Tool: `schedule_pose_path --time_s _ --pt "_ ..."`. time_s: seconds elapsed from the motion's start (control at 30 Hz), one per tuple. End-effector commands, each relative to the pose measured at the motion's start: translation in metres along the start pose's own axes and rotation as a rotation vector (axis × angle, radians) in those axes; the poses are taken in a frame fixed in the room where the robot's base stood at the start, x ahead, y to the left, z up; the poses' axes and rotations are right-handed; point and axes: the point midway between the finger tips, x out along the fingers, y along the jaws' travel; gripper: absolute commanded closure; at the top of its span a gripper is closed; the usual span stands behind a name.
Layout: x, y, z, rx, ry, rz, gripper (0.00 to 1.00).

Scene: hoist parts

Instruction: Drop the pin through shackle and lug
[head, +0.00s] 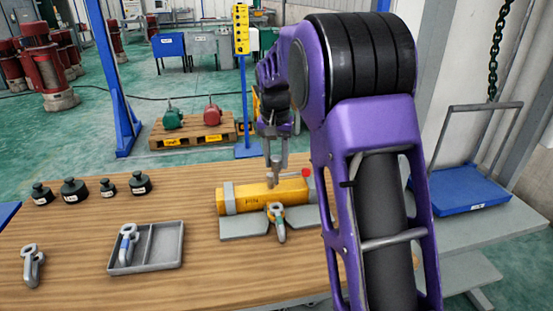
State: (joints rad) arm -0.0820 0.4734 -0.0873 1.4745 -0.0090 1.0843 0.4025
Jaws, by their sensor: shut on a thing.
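My gripper (275,158) points down above the yellow beam (245,198), its fingers closed on a small grey pin (276,174). The pin seems upright, just above or behind the beam's top; I cannot tell the exact gap. At the beam's front middle, a grey shackle (275,211) sits at the lug, with a yellowish and teal part below it. Lug and shackle overlap here, so their holes cannot be made out. The beam has grey bands and rests on a grey plate (240,229).
A grey divided tray (175,246) holds a shackle with a blue mark (128,240). Another shackle (31,264) lies at the table's left. Several dark weights (74,191) stand at the back left. A red knob (306,173) shows by the beam's right end. Bare table lies between tray and plate.

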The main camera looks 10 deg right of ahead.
Motion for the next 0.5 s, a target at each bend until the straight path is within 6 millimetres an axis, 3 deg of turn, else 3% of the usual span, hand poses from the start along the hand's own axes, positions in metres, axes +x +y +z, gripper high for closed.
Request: schedule_pose_path --time_s 0.27,0.5 --pt "0.007 0.000 0.000 0.000 0.001 0.000 1.00" --pt "0.028 0.000 0.003 0.000 0.001 0.000 1.00"
